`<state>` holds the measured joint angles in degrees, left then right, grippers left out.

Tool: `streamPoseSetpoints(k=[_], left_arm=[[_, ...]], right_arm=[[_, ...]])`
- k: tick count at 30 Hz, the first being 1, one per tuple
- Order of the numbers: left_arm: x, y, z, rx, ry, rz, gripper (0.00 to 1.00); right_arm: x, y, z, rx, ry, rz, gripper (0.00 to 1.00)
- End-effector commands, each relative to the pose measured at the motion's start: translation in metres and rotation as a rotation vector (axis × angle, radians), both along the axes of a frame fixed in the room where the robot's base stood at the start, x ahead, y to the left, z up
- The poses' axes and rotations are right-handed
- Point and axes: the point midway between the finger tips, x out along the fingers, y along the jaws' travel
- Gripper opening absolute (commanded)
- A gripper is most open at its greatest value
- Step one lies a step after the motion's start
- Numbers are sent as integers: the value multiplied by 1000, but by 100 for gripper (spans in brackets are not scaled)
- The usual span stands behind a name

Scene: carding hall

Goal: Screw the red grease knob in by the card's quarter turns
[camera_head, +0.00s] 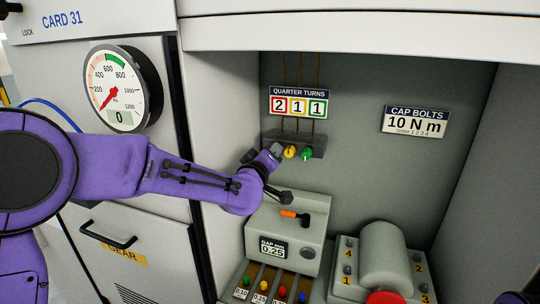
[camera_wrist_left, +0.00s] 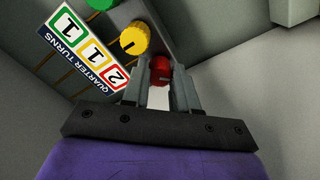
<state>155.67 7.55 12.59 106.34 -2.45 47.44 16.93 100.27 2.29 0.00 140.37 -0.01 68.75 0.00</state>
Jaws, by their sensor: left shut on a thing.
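The yellow knob (camera_head: 289,152) and green knob (camera_head: 306,154) are in plain sight. The red grease knob (camera_wrist_left: 160,71) shows between my fingers in the left wrist view; in the head view my gripper hides it. My left gripper (camera_head: 276,150) is shut on the red knob, beside the yellow one. My right gripper is not in view.
Below my left wrist stands a grey gap box (camera_head: 285,232) with an orange-handled lever (camera_head: 290,214). Several coloured knobs sit under it. A grey rounded housing (camera_head: 384,255) stands at the lower right. A gauge (camera_head: 121,88) is on the left cabinet.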

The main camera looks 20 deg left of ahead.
Motion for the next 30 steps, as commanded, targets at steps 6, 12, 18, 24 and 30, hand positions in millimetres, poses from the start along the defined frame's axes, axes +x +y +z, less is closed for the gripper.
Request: streamPoseSetpoints(k=[6, 12, 18, 24, 30], left_arm=[[0, 0, -1, 208, -8, -1, 0], [0, 0, -1, 398, -14, 0, 0], [0, 1, -2, 570, -19, 0, 0], [0, 1, -2, 708, -23, 0, 0], [0, 2, -2, 797, -26, -1, 0]], right_arm=[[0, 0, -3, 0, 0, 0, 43], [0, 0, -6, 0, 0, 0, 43], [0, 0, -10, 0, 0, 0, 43], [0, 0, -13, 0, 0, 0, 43], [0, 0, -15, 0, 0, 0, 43]])
